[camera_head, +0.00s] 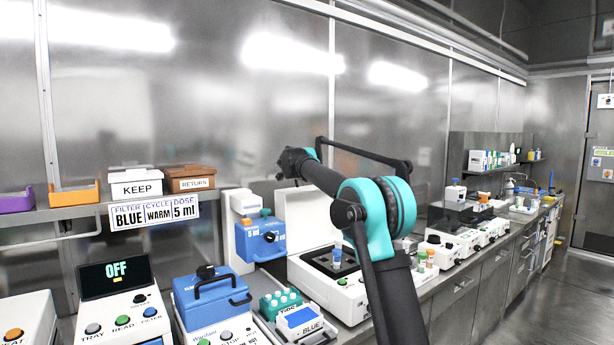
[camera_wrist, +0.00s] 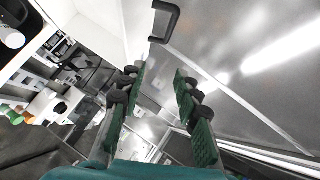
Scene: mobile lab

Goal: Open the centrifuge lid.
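The centrifuge appears to be the white bench unit (camera_head: 325,296) with a dark well, a knob and a green button. Its white lid (camera_head: 302,216) stands raised, roughly upright, at the back. In the wrist view a white panel (camera_wrist: 112,14), apparently this lid, has a black handle (camera_wrist: 174,20) at its edge. My gripper (camera_wrist: 160,72) is open and empty, with green-padded fingers apart. The handle lies beyond the fingertips, with no contact visible. In the head view my arm crosses in front of the unit's right side, and the fingers cannot be made out.
A blue-lidded unit (camera_head: 212,291), a teal-and-white device (camera_head: 285,305) and a blue-faced box (camera_head: 259,239) stand to the left. Several capped vials (camera_head: 426,258) and more white devices (camera_head: 450,243) are to the right. A shelf with KEEP (camera_head: 135,188) and RETURN (camera_head: 191,184) boxes hangs on the wall.

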